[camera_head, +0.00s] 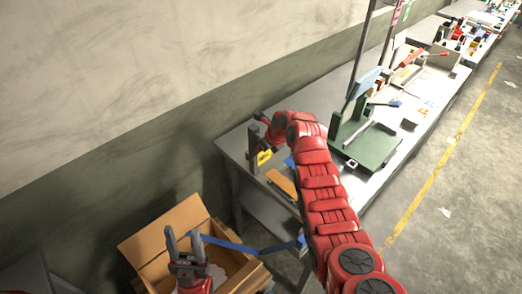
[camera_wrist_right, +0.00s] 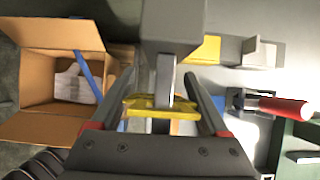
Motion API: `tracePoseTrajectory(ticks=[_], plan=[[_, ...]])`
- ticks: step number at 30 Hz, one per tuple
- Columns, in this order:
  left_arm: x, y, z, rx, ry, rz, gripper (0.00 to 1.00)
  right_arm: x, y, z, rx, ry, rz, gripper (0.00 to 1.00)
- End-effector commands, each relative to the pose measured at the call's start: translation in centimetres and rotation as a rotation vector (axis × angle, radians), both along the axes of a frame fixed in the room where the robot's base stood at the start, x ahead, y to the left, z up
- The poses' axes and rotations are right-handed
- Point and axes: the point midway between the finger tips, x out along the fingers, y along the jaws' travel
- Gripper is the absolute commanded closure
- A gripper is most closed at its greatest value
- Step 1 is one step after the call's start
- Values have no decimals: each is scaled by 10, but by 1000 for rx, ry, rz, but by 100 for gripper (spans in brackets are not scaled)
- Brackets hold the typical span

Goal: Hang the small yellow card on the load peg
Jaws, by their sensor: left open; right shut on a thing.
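The small yellow card (camera_head: 264,157) is at the far left end of the workbench, beside a dark upright post (camera_head: 254,134), likely the load peg. In the right wrist view the yellow card (camera_wrist_right: 150,106) spans edge-on between the fingers of my right gripper (camera_wrist_right: 158,80), which is shut on it. A grey block with a narrow bar (camera_wrist_right: 165,75) stands at the card; whether the bar passes through it I cannot tell. My left gripper (camera_head: 182,236) is open and empty, above the cardboard box.
An open cardboard box (camera_head: 163,237) stands on the floor left of the workbench (camera_head: 232,146), with a blue strip (camera_head: 245,246) across it. An orange-tan piece (camera_head: 282,183) lies on the bench. A green press (camera_head: 368,140) stands farther right. A red-handled tool (camera_wrist_right: 275,105) shows in the wrist view.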

Motion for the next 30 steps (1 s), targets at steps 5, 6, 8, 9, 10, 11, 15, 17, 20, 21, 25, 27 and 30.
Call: tracePoseTrajectory(ticks=[5, 6, 8, 9, 10, 11, 15, 17, 20, 21, 25, 27, 30], plan=[[0, 0, 0, 0, 0, 0, 50, 0, 0, 0, 0, 0, 0, 0], [0, 0, 0, 0, 0, 0, 50, 0, 0, 0, 0, 0, 0, 0], [0, 0, 0, 0, 0, 0, 50, 0, 0, 0, 0, 0, 0, 0], [0, 0, 0, 0, 0, 0, 50, 0, 0, 0, 0, 0, 0, 0], [0, 0, 0, 0, 0, 0, 50, 0, 0, 0, 0, 0, 0, 0], [0, 0, 0, 0, 0, 0, 50, 0, 0, 0, 0, 0, 0, 0], [0, 0, -2, 0, 0, 0, 50, -1, -1, 1, 0, 0, -1, 0], [0, 0, -3, 0, 0, 0, 50, -1, -2, 4, 1, 0, -1, 0], [0, 0, -7, 0, 0, 0, 50, -3, -5, 12, 3, -5, -2, 0], [0, 0, -9, 0, 0, 0, 50, -5, -7, 15, 2, -3, -1, 0], [0, 0, -18, 0, 0, 0, 50, -12, -14, 30, 1, -6, -1, 0], [0, 0, -23, 0, 0, 0, 50, -15, -18, 41, 2, -8, -1, 0], [0, 0, -32, 0, 0, 0, 50, -22, -25, 57, 2, -8, -2, 0]])
